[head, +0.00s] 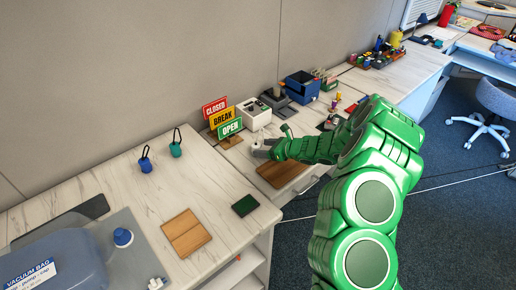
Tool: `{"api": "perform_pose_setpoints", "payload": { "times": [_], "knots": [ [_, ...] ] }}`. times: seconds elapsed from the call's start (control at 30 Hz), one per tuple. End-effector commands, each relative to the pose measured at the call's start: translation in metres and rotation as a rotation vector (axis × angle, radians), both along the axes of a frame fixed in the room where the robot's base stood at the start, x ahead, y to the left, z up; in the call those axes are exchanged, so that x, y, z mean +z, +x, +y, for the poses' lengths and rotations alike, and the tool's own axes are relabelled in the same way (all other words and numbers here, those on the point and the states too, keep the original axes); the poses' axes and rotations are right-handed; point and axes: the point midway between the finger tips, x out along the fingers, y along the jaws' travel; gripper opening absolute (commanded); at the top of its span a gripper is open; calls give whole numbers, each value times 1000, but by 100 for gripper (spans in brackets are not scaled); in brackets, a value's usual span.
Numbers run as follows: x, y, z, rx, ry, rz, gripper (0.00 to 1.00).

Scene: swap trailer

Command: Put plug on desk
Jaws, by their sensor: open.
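My green arm reaches in from the lower right, and my gripper (262,149) is open above the desk (245,168) near the wooden board (280,172). It is just in front of a white box-shaped device (257,113). I cannot tell for certain which item is the plug. Small stopper-like items with black loops, one blue (145,165) and one teal (176,149), stand on the left part of the desk, apart from my gripper. A small white item (157,283) lies at the bottom edge, too small to identify.
A sign stack (223,116) reading CLOSED, BREAK, OPEN stands by the wall. A blue bin (302,87) stands behind my gripper. A tan board (186,232), a dark green square (245,206) and a big blue jug (60,265) lie to the left. Clear desk surface lies between them.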

Motion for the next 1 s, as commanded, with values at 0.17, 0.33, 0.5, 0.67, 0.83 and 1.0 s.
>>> {"api": "perform_pose_setpoints", "payload": {
  "times": [0.17,0.33,0.5,0.67,0.83,1.0],
  "knots": [
    [13,-11,-25,-3,1,-3,70],
    [21,-22,-44,-1,1,0,70],
    [28,-29,-58,-2,1,0,70],
    [31,-32,-64,0,0,-2,70],
    [32,-33,-66,1,0,-2,70],
    [47,-38,-58,36,-5,-30,70]
  ]
}}
